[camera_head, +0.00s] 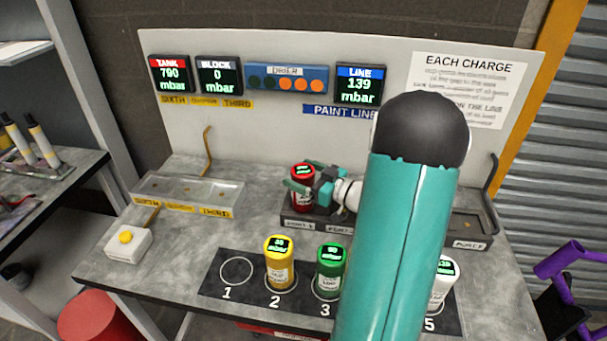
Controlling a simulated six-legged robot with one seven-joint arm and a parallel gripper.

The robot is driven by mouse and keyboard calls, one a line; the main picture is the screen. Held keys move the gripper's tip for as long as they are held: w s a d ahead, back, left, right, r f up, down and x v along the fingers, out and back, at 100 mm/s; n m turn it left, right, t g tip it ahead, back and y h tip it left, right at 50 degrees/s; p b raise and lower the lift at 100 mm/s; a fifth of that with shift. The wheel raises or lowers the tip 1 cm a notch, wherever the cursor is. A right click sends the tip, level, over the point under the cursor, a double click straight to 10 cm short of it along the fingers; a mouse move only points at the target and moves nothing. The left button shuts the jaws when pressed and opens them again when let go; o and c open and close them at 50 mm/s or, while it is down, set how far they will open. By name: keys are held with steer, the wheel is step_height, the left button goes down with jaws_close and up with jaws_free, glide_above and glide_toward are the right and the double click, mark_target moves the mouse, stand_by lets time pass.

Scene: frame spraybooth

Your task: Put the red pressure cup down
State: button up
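The red pressure cup (303,203) is upright at the left end of the dark port block (318,222), by the port 1 label. I cannot tell whether its base rests in the port or hangs just above it. My gripper (304,176) reaches in from the right, with one teal finger across the near side of the cup and one behind it. It looks shut on the cup. My teal arm hides the middle of the block and mat spot 4. The dark numbered mat (255,298) lies in front, and its spot 1 (237,271) is empty.
A yellow cup (280,262) stands on spot 2, a green cup (330,270) on spot 3, and a white cup (444,283) on spot 5. Panel displays (169,75) read tank 790, block 0, line 139.

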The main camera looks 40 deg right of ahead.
steer(key=shift+r, duration=0.1)
steer(key=shift+s+d, duration=0.1)
steer(key=shift+s, duration=0.15)
steer(key=v, duration=1.1)
steer(key=shift+s, duration=0.25)
steer(key=shift+d+r, duration=0.1)
stand_by(0.6)
